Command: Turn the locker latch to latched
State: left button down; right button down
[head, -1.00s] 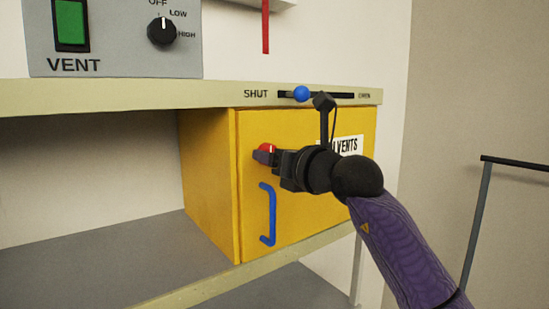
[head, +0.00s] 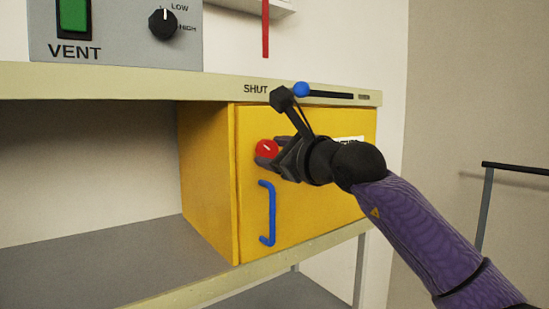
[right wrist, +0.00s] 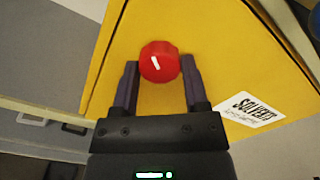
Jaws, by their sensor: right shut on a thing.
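The locker is a yellow cabinet (head: 315,215) under the bench top, with a red round latch knob (head: 267,149) high on its door near the left edge. The knob carries a white mark that lies diagonally in the head view. My right gripper (head: 277,152) is shut on the knob, coming from the right. In the right wrist view its two fingers stand on either side of the red knob (right wrist: 160,62), and the white mark leans slightly. The door lies flush with the cabinet. My left gripper is not in view.
A blue handle (head: 268,214) is on the door below the knob. A slider with a blue ball (head: 301,89) sits on the bench edge above, close to my wrist parts. A grey vent panel (head: 120,45) stands on the bench. The shelf left of the cabinet is empty.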

jog(key=n, duration=0.3)
jog(key=shift+n, duration=2.6)
jog(key=shift+c, duration=0.5)
grip_release()
jog(key=shift+b, duration=0.3)
